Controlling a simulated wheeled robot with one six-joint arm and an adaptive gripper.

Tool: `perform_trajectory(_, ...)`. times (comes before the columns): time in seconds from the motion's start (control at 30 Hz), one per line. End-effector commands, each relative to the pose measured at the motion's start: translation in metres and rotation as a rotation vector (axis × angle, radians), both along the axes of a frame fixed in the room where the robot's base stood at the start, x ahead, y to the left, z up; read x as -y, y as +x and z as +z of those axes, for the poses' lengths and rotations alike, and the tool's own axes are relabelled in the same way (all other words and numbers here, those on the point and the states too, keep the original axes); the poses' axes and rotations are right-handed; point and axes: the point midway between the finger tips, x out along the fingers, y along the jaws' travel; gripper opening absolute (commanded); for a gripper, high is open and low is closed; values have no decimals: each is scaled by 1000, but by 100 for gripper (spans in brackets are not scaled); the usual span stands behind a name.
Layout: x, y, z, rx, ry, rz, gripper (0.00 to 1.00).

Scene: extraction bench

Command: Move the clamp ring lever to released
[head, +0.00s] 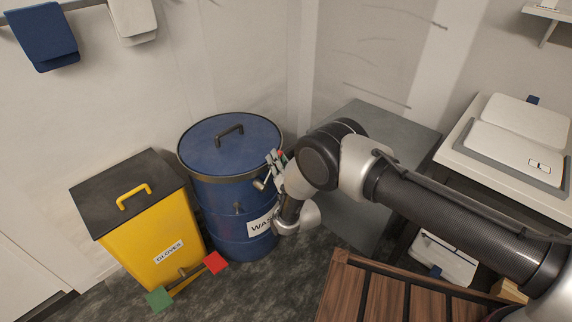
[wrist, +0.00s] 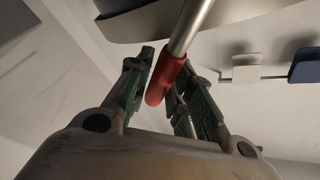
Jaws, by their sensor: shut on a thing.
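A blue drum (head: 215,215) stands by the wall with a blue lid (head: 210,140) and a dark clamp ring (head: 222,179) around its top. The clamp ring lever shows in the wrist view as a silver rod (wrist: 192,28) with a red grip (wrist: 166,78). In the head view only a bit of red (head: 280,153) shows at my gripper (head: 275,166), at the right side of the drum's rim. In the wrist view my gripper (wrist: 165,88) has its fingers on both sides of the red grip, shut on it. My arm hides part of the drum and its label.
A yellow gloves bin (head: 150,230) with a red flag-like plate (head: 215,262) and a green one (head: 160,299) in front stands left of the drum. A grey bench (head: 400,130) is behind my arm. A wooden slatted surface (head: 375,295) is at the front.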

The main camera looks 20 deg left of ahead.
Motion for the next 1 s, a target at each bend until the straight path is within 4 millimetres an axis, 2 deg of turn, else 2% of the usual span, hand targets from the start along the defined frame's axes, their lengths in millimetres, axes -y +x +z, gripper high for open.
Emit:
perform_trajectory(0.1,-10,-9,6,92,-37,3,0)
perform_trajectory(0.5,-21,-32,18,323,-136,1,0)
perform_trajectory(1.0,-25,-40,20,392,-166,3,0)
